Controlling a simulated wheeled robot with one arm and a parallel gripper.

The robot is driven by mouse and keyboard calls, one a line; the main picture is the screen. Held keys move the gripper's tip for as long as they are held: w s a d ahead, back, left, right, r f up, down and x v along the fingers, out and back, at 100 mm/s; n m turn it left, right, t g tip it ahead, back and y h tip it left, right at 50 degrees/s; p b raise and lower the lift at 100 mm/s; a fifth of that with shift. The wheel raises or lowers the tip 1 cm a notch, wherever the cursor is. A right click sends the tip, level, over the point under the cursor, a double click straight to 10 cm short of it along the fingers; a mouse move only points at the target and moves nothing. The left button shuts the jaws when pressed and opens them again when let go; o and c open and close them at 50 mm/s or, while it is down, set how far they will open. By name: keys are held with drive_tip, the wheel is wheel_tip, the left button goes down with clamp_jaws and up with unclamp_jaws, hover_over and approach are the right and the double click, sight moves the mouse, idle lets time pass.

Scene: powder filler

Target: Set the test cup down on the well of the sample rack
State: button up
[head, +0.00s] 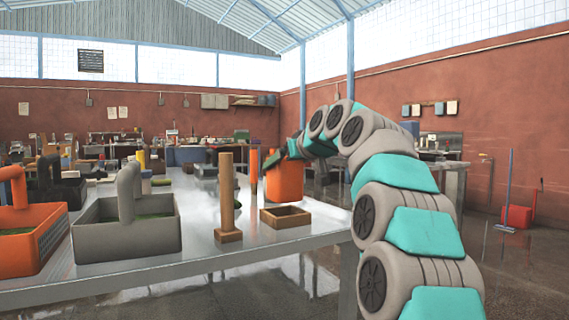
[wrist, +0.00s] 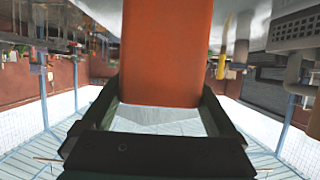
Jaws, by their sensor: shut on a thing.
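An orange test cup (head: 285,185) is held upright over the table in the head view, just above or behind a small open wooden box. Its plain orange side (wrist: 165,50) fills the top middle of the wrist view. My gripper (head: 274,159) is shut on the cup, with its dark fingers (wrist: 164,98) on either side of it. The wooden box (head: 285,222), with a square hollow, may be the sample rack; no other well is clear. Whether the cup's base touches anything is not clear.
A wooden post on a block (head: 228,195) stands left of the box, and an orange post (head: 254,165) behind. A grey bin (head: 130,240) and an orange bin (head: 25,245) are at left. The table's (head: 230,262) front edge is clear.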

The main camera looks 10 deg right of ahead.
drive_tip(key=shift+f+b, duration=1.75)
drive_tip(key=shift+f, duration=0.6)
drive_tip(key=shift+f+b, duration=0.55)
drive_tip(key=shift+f, duration=0.1)
drive_tip(key=o, duration=1.1)
drive_tip(key=shift+c, duration=0.2)
